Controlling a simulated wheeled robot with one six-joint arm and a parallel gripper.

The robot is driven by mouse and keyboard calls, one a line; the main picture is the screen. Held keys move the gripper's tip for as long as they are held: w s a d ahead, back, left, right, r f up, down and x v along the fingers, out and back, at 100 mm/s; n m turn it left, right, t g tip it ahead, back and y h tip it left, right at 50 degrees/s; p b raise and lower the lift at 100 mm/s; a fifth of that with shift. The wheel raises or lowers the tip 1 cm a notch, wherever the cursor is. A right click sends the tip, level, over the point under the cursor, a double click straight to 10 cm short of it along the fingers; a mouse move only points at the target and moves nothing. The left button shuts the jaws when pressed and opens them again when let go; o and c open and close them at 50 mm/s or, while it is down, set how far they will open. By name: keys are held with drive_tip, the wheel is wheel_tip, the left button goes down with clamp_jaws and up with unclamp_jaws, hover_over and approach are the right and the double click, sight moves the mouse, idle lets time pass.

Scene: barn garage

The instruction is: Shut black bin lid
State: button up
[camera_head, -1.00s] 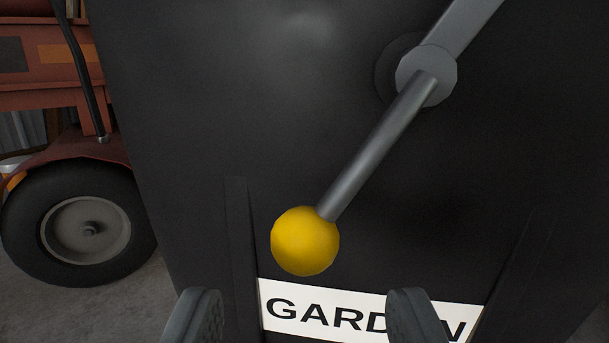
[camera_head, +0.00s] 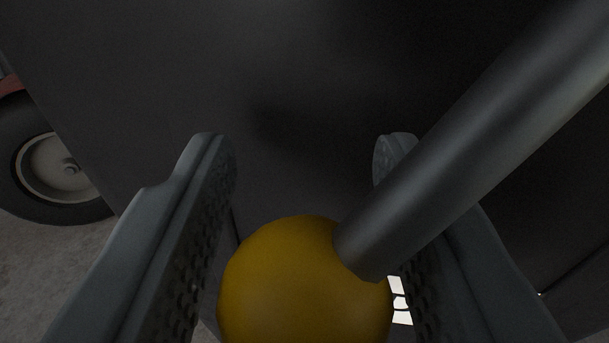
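The black bin (camera_head: 130,70) fills most of the view, with its dark face close in front of me. A grey metal lever (camera_head: 480,130) runs from the upper right down to a yellow ball knob (camera_head: 300,275). My gripper (camera_head: 304,150) is open, with one finger on each side of the knob. The knob lies between the fingers, apart from the left one; I cannot tell whether the right one touches it or the lever. The lever covers part of the right finger. The lid's edge is not clearly visible, and most of the white label (camera_head: 400,300) is hidden.
A vehicle's black-tyred wheel (camera_head: 50,165) stands at the left, beyond the bin. Bare grey floor (camera_head: 50,270) shows at the lower left.

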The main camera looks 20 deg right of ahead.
clamp_jaws()
drive_tip(key=shift+s+d+f+n, duration=0.2)
drive_tip(key=shift+d+f+n, duration=0.1)
drive_tip(key=shift+n, duration=0.2)
drive_tip(key=shift+o, duration=1.5)
unclamp_jaws()
drive_tip(key=v, duration=1.7)
drive_tip(key=shift+s+r, duration=0.15)
drive_tip(key=shift+s, duration=0.05)
drive_tip(key=shift+c, duration=0.2)
